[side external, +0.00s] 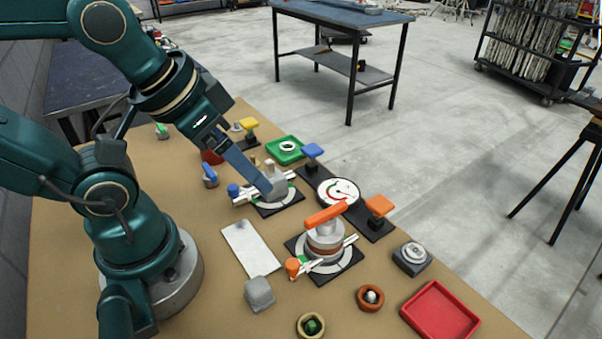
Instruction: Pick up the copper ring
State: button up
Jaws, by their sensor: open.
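A copper-brown ring (370,298) lies on the tan table toward the front right, with a small silvery ball or knob inside it. A second, paler brass-toned ring (310,326) with a green piece inside lies at the front edge of the view. My gripper (273,190) is open, low over the rear black fixture with a white round plate (277,205), well to the back left of the copper-brown ring. The fingers are seen from the side, and the gap between them is hard to make out.
A front fixture (324,275) with a metal cylinder and orange handle stands between my gripper and the copper-brown ring. A dial gauge (338,193), a red tray (440,312), a green tray (285,150), a grey block (259,293) and a white plate (250,248) are around.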

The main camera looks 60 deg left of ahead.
jog(key=w+d+r+n, duration=0.1)
jog(key=w+r+n, duration=0.1)
jog(key=w+r, duration=0.15)
jog(key=m+g, duration=0.1)
jog(key=g, duration=0.5)
send_over(372, 294)
notch_tip(372, 294, down, 14)
jog(key=shift+r, duration=0.1)
jog(key=shift+f, duration=2.45)
jog(key=shift+c, duration=0.3)
